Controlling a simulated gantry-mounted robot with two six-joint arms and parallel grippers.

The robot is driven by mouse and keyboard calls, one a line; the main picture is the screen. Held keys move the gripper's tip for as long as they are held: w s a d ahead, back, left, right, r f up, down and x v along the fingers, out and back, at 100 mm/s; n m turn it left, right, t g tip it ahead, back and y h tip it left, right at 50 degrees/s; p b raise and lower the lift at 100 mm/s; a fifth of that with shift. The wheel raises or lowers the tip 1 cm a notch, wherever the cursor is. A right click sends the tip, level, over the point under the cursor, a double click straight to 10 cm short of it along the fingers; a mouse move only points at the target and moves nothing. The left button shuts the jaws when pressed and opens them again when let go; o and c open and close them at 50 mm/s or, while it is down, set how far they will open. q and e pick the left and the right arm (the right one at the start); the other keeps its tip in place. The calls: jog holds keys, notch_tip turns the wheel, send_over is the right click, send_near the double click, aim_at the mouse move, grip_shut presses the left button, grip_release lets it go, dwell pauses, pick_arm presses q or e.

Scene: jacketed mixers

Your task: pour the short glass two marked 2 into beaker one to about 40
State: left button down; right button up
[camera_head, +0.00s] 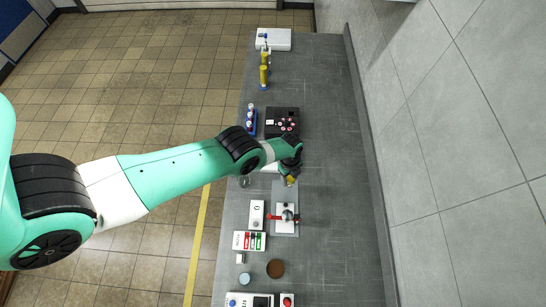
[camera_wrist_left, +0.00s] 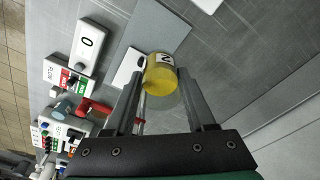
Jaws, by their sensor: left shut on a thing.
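The short glass (camera_wrist_left: 160,78) marked 2 holds yellow contents. In the left wrist view it sits between the fingers of my left gripper (camera_wrist_left: 162,90), which is shut on it. In the head view the gripper (camera_head: 290,174) is over the bench, with a bit of the yellow glass (camera_head: 291,181) showing below it. The glass is just beyond a white stand with red parts (camera_head: 286,217). I cannot tell for certain which vessel is beaker one. My right gripper is in neither view.
A white box reading 0 (camera_head: 256,214) and a box with red and green labels (camera_head: 249,241) stand left of the stand. A brown round dish (camera_head: 275,268) is nearer. The bench's right side is clear.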

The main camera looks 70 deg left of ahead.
pick_arm(q)
jog(key=s+a+f+m, duration=0.2)
jog(key=s+a+m, duration=0.1)
jog(key=s+a, duration=1.1)
jog(key=a, duration=0.3)
jog(key=shift+a+f+b, duration=0.15)
jog(key=shift+f+b, duration=0.1)
jog(key=shift+b, duration=0.1)
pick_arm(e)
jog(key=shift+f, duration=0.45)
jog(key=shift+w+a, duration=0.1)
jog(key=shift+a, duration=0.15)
